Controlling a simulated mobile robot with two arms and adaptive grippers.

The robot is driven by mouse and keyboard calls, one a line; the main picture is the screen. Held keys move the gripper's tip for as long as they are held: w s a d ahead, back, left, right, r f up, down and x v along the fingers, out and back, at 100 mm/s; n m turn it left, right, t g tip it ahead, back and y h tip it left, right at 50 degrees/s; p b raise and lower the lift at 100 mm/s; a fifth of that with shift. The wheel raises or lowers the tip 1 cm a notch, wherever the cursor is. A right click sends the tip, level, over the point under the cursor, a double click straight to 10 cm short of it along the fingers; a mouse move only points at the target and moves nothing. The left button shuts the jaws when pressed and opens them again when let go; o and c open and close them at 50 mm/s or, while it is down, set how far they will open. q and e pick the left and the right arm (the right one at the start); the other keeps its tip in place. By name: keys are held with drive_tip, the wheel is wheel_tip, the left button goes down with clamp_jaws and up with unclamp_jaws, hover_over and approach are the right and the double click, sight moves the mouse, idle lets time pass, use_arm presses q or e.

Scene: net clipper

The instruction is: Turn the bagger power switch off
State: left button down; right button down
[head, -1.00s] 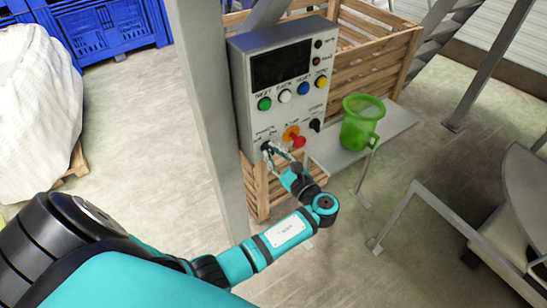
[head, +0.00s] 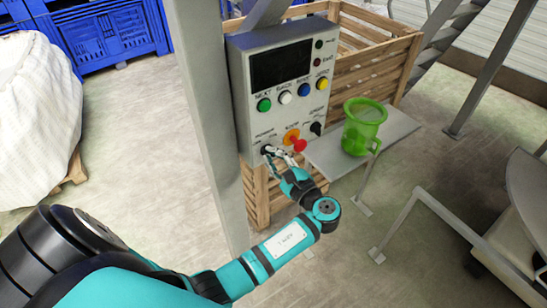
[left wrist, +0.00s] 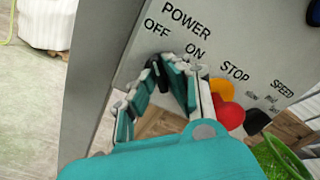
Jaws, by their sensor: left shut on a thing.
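The grey bagger control box (head: 240,85) stands at the centre of the head view. Its black power switch (head: 266,150) is at the lower left of the panel. In the left wrist view the power switch (left wrist: 161,76) is a small dark knob below the OFF and ON labels, largely covered by the fingers. My left gripper (head: 272,152) is at the panel, its fingers (left wrist: 163,66) converging on the switch and shut on it. Which label the knob points to cannot be told. My right gripper is out of view.
The red stop button (head: 299,146) on its yellow base is just right of my gripper, with the black speed knob (head: 316,128) beyond it. A green jug (head: 360,132) stands on a grey shelf (head: 405,122) to the right. A grey post (head: 205,120) rises at left.

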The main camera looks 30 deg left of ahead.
use_arm(q)
drive_tip(key=c, duration=1.4)
unclamp_jaws()
drive_tip(key=v, duration=1.2)
